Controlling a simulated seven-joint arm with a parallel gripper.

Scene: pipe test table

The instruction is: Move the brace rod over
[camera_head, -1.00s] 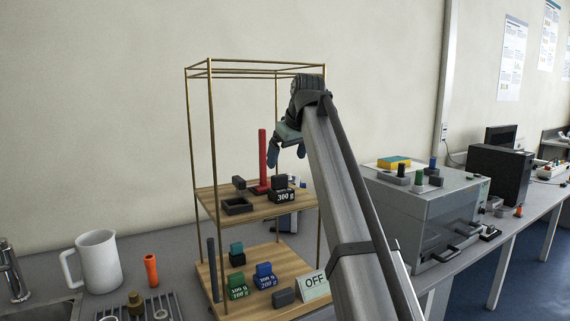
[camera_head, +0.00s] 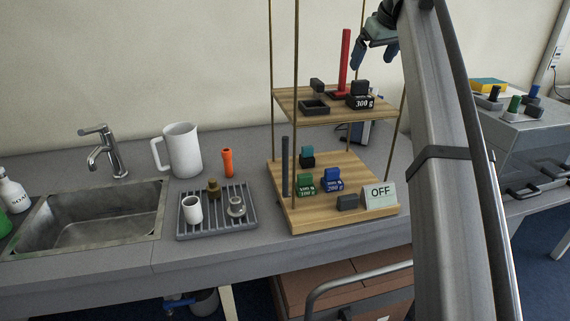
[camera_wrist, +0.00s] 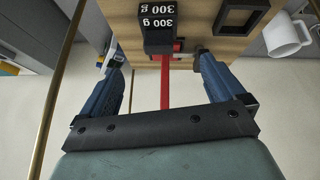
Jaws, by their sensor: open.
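A red rod (camera_head: 345,52) stands upright on a small base on the upper wooden shelf (camera_head: 290,99) of a frame. A dark grey rod (camera_head: 285,168) stands upright at the left edge of the lower shelf (camera_head: 345,221). I cannot tell by name which one is the brace rod. My gripper (camera_head: 374,54) is open and empty, just right of the red rod's upper part in the head view. In the wrist view my gripper (camera_wrist: 158,58) has its blue fingers spread wide, and the red rod (camera_wrist: 165,88) shows between them, apart from both. The wrist view does not show the depth clearly.
Thin brass posts (camera_head: 296,60) surround the shelves. The upper shelf holds a 300 g weight (camera_head: 360,101) and a dark open frame (camera_head: 314,107). More weights and an OFF sign (camera_head: 380,195) sit below. A drying rack (camera_head: 216,226), pitcher (camera_head: 182,150) and sink (camera_head: 95,225) are left.

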